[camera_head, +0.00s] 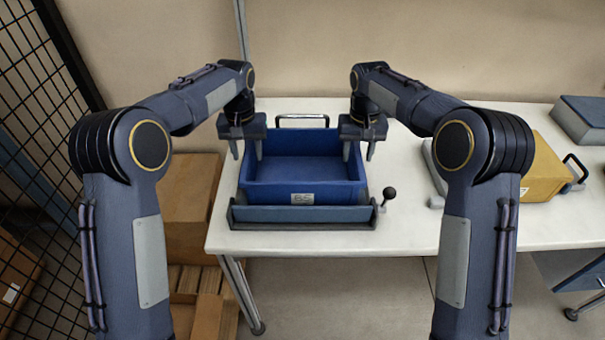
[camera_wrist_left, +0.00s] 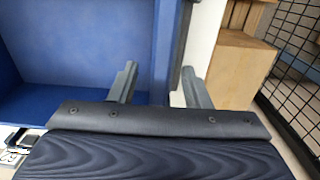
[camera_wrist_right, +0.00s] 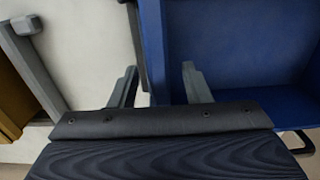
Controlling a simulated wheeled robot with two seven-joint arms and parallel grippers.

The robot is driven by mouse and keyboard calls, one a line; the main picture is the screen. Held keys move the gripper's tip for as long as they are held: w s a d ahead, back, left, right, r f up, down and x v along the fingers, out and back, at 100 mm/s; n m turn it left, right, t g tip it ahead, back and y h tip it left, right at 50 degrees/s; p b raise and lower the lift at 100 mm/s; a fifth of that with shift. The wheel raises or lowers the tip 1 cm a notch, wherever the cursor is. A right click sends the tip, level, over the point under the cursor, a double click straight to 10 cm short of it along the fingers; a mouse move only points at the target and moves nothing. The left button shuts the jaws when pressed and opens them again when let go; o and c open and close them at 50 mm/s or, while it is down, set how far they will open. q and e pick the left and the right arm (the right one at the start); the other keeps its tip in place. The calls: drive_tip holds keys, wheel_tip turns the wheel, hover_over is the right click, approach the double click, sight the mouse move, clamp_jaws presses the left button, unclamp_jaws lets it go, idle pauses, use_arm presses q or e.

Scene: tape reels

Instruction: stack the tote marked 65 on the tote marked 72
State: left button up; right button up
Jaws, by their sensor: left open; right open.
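A blue open tote (camera_head: 305,170) sits on the white table, with a white front label that seems to read 65. My left gripper (camera_head: 247,150) is open at the tote's left side wall; in the left wrist view the wall (camera_wrist_left: 166,45) lies between its fingers (camera_wrist_left: 160,85). My right gripper (camera_head: 358,152) is open at the right side wall; in the right wrist view that wall (camera_wrist_right: 154,45) lies between its fingers (camera_wrist_right: 160,85).
A dark grey bar (camera_head: 300,214) runs along the blue tote's front, with a black knob lever (camera_head: 388,193) at its right. A grey-blue box (camera_head: 582,118) stands back right. A black mesh fence (camera_head: 35,120) and cardboard boxes (camera_head: 190,215) are left of the table (camera_head: 420,225).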

use_arm(q)
drive_tip(key=shift+f, duration=0.55)
use_arm(e)
drive_tip(key=shift+f, duration=0.55)
use_arm(q)
clamp_jaws()
use_arm(e)
clamp_jaws()
use_arm(q)
drive_tip(key=shift+r, duration=0.1)
